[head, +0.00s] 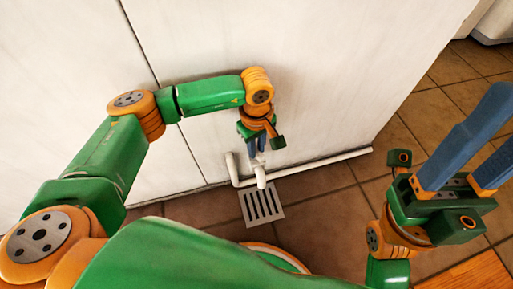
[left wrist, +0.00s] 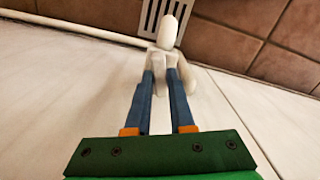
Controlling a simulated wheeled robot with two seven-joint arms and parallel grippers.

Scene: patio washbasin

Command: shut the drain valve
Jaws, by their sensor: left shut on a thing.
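The drain valve (head: 260,172) is a small white fitting on a white pipe, low at the base of the pale wall. My left gripper (head: 257,154) reaches down to it from above, its blue fingers shut on the valve's white handle. In the left wrist view the valve (left wrist: 168,35) stands between and beyond the fingertips of the left gripper (left wrist: 166,75). The fingers hide part of the handle, and I cannot tell its exact angle to the pipe. My right gripper (head: 503,125) is at the right, its blue fingers apart with nothing between them.
A white pipe (head: 320,162) runs along the wall's foot to the right. A grey slotted floor drain (head: 262,204) lies just below the valve. Brown tiles (head: 325,215) cover the floor, clear to the right of the drain. A pale wall panel (head: 320,80) stands close behind my left arm.

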